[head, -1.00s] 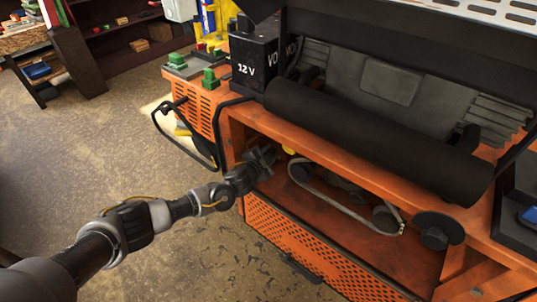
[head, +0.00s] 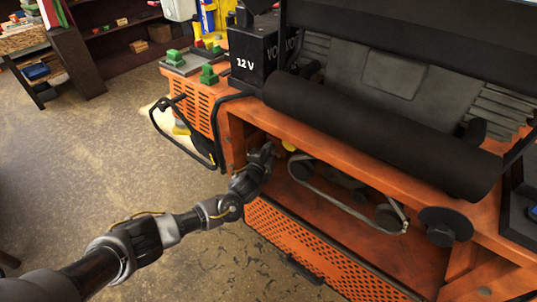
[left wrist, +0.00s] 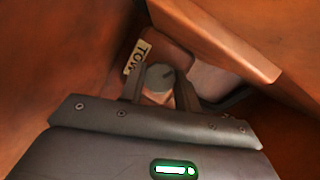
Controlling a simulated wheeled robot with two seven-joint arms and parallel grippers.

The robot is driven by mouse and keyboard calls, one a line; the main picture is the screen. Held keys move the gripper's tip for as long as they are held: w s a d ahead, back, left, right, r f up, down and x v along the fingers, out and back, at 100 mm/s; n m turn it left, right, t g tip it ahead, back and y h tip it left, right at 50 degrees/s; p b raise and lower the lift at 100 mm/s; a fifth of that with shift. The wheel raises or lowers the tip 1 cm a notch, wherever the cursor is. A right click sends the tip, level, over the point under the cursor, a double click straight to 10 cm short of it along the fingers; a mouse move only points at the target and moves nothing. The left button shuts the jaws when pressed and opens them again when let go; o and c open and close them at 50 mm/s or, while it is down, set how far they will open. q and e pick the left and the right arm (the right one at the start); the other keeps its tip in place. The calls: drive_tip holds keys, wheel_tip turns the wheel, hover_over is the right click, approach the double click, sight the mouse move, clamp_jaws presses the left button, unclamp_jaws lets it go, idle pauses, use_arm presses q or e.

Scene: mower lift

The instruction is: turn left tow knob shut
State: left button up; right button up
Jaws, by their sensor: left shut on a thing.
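My left gripper (head: 264,158) reaches into the open left end of the orange machine's front bay in the head view. In the left wrist view its two fingers (left wrist: 160,90) are shut on a round grey knob (left wrist: 159,77), one finger on each side. A pale label reading "TOW" (left wrist: 137,57) is beside the knob, at its upper left. The knob has a dark mark on its face. In the head view the knob is hidden behind my gripper. My right gripper is not in view.
The orange frame's upper beam (head: 330,156) runs just above my gripper. A belt (head: 345,203) on pulleys and a small yellow part (head: 289,146) are to its right. A 12 V battery (head: 252,58) stands above. The floor at left is clear.

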use_arm(q)
drive_tip(key=shift+m, duration=0.5)
drive_tip(key=o, duration=1)
drive_tip(key=v, duration=1)
drive_tip(key=shift+s+f, duration=0.15)
drive_tip(key=shift+s, duration=0.25)
